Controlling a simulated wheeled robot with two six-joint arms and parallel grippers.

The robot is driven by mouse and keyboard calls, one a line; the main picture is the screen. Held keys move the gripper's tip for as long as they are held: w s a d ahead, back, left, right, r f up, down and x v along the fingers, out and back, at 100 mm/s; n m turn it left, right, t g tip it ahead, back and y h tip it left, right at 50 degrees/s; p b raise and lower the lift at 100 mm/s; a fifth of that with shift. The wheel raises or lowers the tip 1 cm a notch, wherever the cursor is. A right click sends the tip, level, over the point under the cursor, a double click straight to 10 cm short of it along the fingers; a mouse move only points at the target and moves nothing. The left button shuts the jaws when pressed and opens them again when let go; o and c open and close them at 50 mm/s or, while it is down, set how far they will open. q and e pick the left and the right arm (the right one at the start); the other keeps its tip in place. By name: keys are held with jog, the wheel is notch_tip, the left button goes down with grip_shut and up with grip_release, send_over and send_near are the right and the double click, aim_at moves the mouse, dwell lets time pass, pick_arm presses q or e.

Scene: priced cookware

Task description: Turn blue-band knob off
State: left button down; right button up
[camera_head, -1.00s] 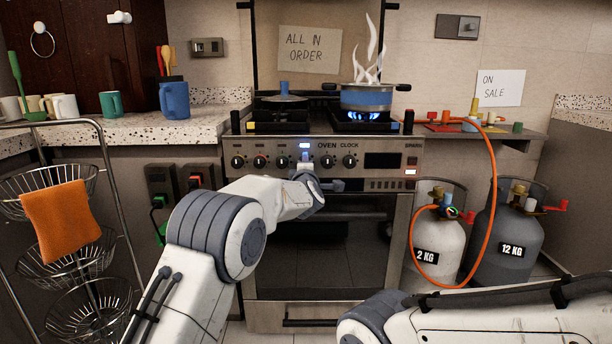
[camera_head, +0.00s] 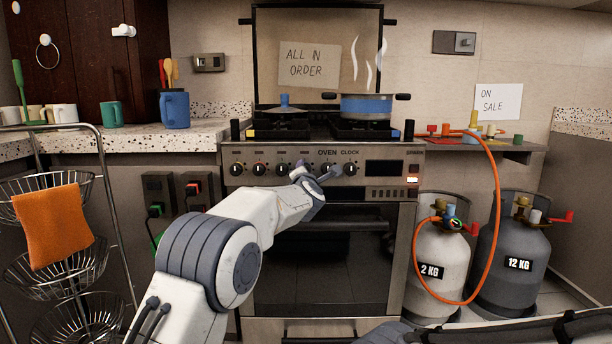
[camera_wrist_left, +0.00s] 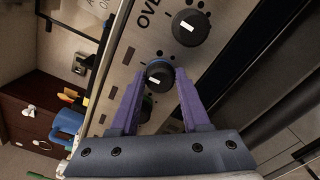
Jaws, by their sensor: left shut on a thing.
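The stove's control panel (camera_head: 378,182) has a row of black knobs. In the left wrist view, the blue-band knob (camera_wrist_left: 158,79) sits between my left gripper's (camera_wrist_left: 162,72) purple fingers, with a little blue at its rim and a white mark on its face. My left gripper (camera_head: 309,173) is shut on this knob and mostly hides it in the head view. The blue-banded pot (camera_head: 366,106) stands on the right burner (camera_head: 366,129), with thin steam above and no flame visible beneath. My right gripper is out of view.
The OVEN knob (camera_wrist_left: 190,27) is close to my left gripper. A lidded pan (camera_head: 286,109) sits on the left burner. An orange hose (camera_head: 497,220) and two gas bottles (camera_head: 441,257) (camera_head: 511,255) stand right. A wire basket rack (camera_head: 106,185) stands left.

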pick_arm(q)
jog(key=shift+f, duration=0.1)
dwell(0.3)
jog(key=shift+c, duration=1.9)
grip_release()
jog(key=s, duration=1)
jog(key=shift+s+b, duration=0.2)
jog(key=shift+b, duration=0.25)
jog(key=shift+a, duration=0.1)
